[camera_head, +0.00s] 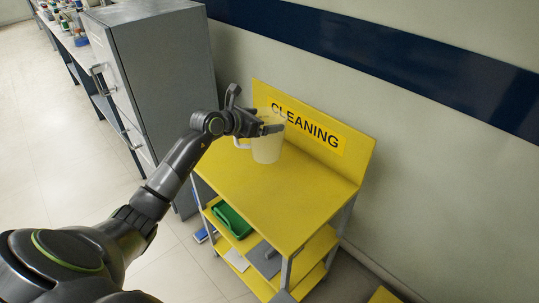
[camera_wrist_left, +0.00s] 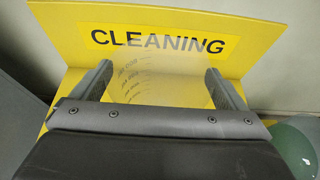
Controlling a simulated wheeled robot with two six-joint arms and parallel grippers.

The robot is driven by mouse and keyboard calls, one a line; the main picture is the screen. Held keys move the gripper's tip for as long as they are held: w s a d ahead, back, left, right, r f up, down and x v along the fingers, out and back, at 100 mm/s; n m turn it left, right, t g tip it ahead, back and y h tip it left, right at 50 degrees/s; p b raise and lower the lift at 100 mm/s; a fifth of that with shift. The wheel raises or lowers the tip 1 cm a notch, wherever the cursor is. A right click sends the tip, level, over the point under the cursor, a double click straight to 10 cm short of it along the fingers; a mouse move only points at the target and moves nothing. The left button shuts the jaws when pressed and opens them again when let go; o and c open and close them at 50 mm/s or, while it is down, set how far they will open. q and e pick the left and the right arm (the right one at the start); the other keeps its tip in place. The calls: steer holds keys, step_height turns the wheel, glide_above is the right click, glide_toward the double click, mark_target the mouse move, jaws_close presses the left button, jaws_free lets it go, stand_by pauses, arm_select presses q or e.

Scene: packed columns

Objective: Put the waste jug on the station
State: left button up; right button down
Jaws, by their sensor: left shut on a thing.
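The waste jug (camera_head: 267,148) is a pale, translucent jug with a handle on its left side. It is upright at the back left of the yellow cleaning station's top (camera_head: 283,203). My left gripper (camera_head: 272,128) is shut on the jug near its upper part. In the left wrist view the jug (camera_wrist_left: 158,84), with printed measuring marks, sits between the two fingers (camera_wrist_left: 158,88). The station's back panel reads CLEANING. I cannot tell whether the jug's base touches the top. My right gripper is not in view.
A grey cabinet (camera_head: 165,80) stands close left of the station. The station's lower shelves hold a green tray (camera_head: 232,220) and grey items. The wall is right behind the station. The front of its top is clear.

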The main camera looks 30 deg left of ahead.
mark_target(262, 142)
arm_select(q)
step_height(262, 142, down, 8)
steer(key=shift+s, duration=0.1)
steer(key=shift+f, duration=0.1)
stand_by(0.3)
steer(key=o, duration=0.9)
steer(key=shift+f, duration=0.15)
steer(key=shift+c, duration=0.2)
steer(key=shift+o, duration=0.4)
steer(key=shift+r, duration=0.25)
steer(key=v, duration=1.2)
steer(key=shift+b, duration=0.4)
